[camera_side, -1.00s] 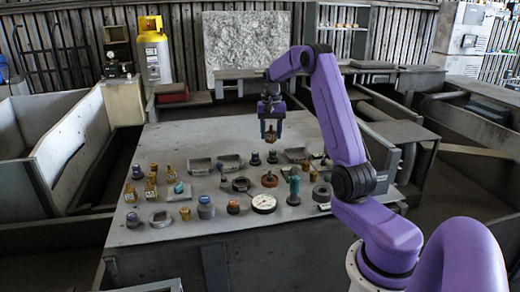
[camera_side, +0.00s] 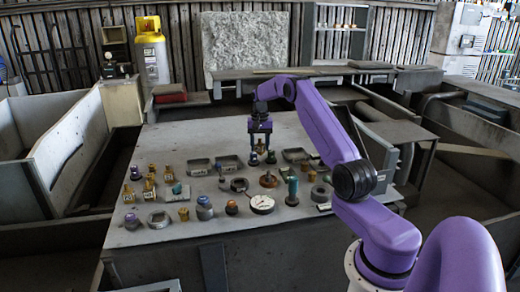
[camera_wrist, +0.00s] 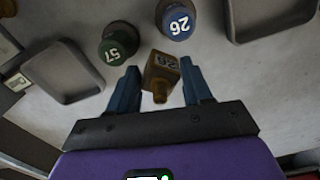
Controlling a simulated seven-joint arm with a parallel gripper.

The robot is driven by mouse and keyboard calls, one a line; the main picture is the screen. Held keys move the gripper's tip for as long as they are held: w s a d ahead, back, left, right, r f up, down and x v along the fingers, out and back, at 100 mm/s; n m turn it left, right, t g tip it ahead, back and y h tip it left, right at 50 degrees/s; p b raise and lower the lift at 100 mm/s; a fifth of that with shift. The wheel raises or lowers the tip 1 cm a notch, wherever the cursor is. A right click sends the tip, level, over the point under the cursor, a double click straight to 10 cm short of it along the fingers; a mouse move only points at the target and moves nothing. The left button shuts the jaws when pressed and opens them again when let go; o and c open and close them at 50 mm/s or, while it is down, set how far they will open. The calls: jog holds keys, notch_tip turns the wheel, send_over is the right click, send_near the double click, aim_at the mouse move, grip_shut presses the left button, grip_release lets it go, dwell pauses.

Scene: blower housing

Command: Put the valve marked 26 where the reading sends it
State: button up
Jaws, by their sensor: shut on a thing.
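My gripper (camera_side: 260,153) is shut on a brass valve with a dark number plate. The valve (camera_wrist: 161,72) sits between the two blue fingertips in the wrist view; its upside-down mark looks like 26. In the side view it hangs low over the back middle of the table. A blue-topped knob marked 26 (camera_wrist: 177,20) stands just beyond the valve. A green-topped knob marked 57 (camera_wrist: 118,43) stands to its left. A white-faced dial gauge (camera_side: 262,203) lies near the table's front; its reading is too small to make out.
Shallow grey trays flank the knobs, one at left (camera_wrist: 62,73) and one at right (camera_wrist: 262,15). Several brass valves (camera_side: 150,187) stand at the table's left. A tall teal-topped part (camera_side: 292,190) stands right of the gauge. The table's back left is clear.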

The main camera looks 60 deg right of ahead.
jog(key=shift+f, duration=0.85)
jog(key=shift+f, duration=0.15)
jog(key=o, duration=1.3)
jog(key=shift+c, duration=0.2)
